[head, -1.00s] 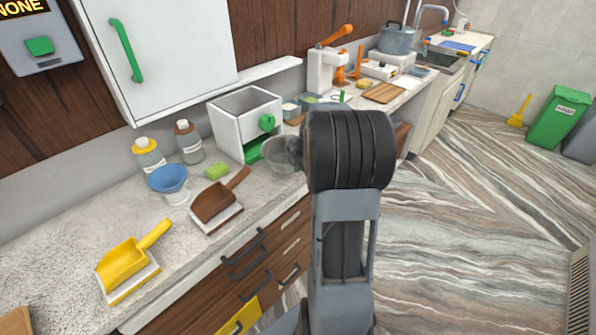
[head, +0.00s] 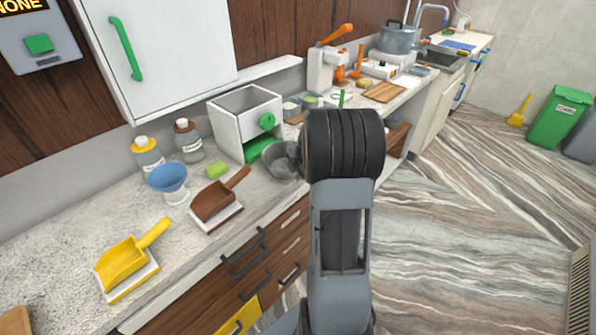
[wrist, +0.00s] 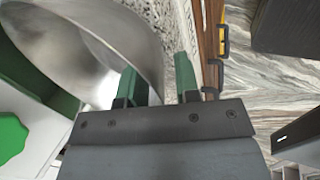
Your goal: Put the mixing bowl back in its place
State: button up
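The mixing bowl (head: 280,163), a grey metal bowl, is on the counter in front of the white box with the green knob. In the wrist view the bowl (wrist: 85,40) fills the upper left, its hollow inside showing. My gripper (wrist: 157,68) has two green fingers spread apart at the bowl's right edge. The left finger overlaps the bowl's inside and the right finger is outside it, with the rim between them. I see no firm contact. In the head view my gripper (head: 294,156) is mostly hidden behind my dark wrist.
The white box (head: 240,115) stands right behind the bowl. The counter's front edge, with drawers (head: 262,262) below, is close.

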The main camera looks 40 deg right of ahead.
jog(key=shift+p, duration=0.6)
jog(key=shift+s+r+b, duration=0.1)
jog(key=shift+r+b, duration=0.2)
jog(key=shift+r, duration=0.05)
jog(key=b+v, duration=0.2)
jog(key=v, duration=1)
jog(key=s+a+f+m, duration=0.1)
jog(key=s+a+m, duration=0.5)
jog(key=a+m, duration=0.3)
jog(key=s+a+f+m, duration=0.2)
jog(key=s+a+m, duration=0.4)
jog(key=a, duration=0.9)
jog(key=shift+s+a+m+g, duration=0.15)
jog(key=shift+s+m+g, duration=0.25)
jog(key=shift+m, duration=1.2)
